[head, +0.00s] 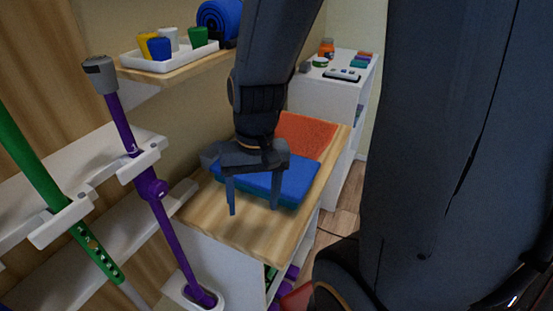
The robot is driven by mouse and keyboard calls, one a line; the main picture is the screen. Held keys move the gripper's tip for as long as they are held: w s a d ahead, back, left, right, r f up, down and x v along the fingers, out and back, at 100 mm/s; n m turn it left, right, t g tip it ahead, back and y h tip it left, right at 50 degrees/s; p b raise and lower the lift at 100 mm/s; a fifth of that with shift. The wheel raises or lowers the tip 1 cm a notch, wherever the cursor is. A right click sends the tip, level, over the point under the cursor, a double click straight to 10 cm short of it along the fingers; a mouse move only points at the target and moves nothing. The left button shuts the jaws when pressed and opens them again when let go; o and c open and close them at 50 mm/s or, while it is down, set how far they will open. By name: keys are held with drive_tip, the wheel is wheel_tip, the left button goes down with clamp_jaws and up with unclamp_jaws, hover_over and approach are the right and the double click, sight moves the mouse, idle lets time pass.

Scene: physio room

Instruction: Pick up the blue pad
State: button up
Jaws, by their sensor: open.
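The blue pad (297,183) lies flat on the wooden top of a low cabinet (233,226). It seems to rest on a thin teal layer that shows along its front edge. My gripper (253,211) points down in front of and over the pad's near side. Its two fingers are apart with nothing seen between them. I cannot tell whether the fingers touch the pad. My arm and gripper hide part of the pad's left and back.
An orange-red pad (307,133) lies behind the blue one. Purple (165,215) and green (35,165) poles stand in a white rack at left. A shelf above holds a white tray (168,62) of cups and a blue roll (220,20). A white cabinet (337,95) stands behind.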

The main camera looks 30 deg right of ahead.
drive_tip(key=w+d+r+m+t+p, duration=0.1)
drive_tip(key=w+d+m+p, duration=0.1)
drive_tip(key=m, duration=0.6)
drive_tip(key=w+d+r+m+t+y+p, duration=0.1)
drive_tip(key=w+d+m+p, duration=0.1)
drive_tip(key=m, duration=0.7)
drive_tip(key=w+d+r+m+t+p, duration=0.1)
drive_tip(key=w+d+m+p, duration=0.1)
drive_tip(key=m, duration=0.6)
drive_tip(key=shift+d+m+p, duration=0.3)
drive_tip(key=shift+d+p, duration=0.45)
drive_tip(key=shift+d, duration=0.45)
drive_tip(key=shift+w+a+t+y, duration=0.1)
drive_tip(key=shift+w+t+y, duration=0.15)
drive_tip(key=shift+t+y, duration=0.05)
drive_tip(key=w+a+p, duration=0.1)
drive_tip(key=w+a, duration=0.1)
drive_tip(key=w, duration=0.1)
drive_tip(key=w+a+p, duration=0.1)
drive_tip(key=w+a, duration=0.1)
drive_tip(key=w, duration=0.1)
drive_tip(key=w+a+p, duration=0.1)
drive_tip(key=w+a, duration=0.1)
drive_tip(key=shift+w, duration=0.4)
drive_tip(key=x, duration=0.2)
drive_tip(key=b+x, duration=0.1)
drive_tip(key=x, duration=0.2)
drive_tip(key=shift+w+a, duration=0.15)
drive_tip(key=shift+w, duration=0.15)
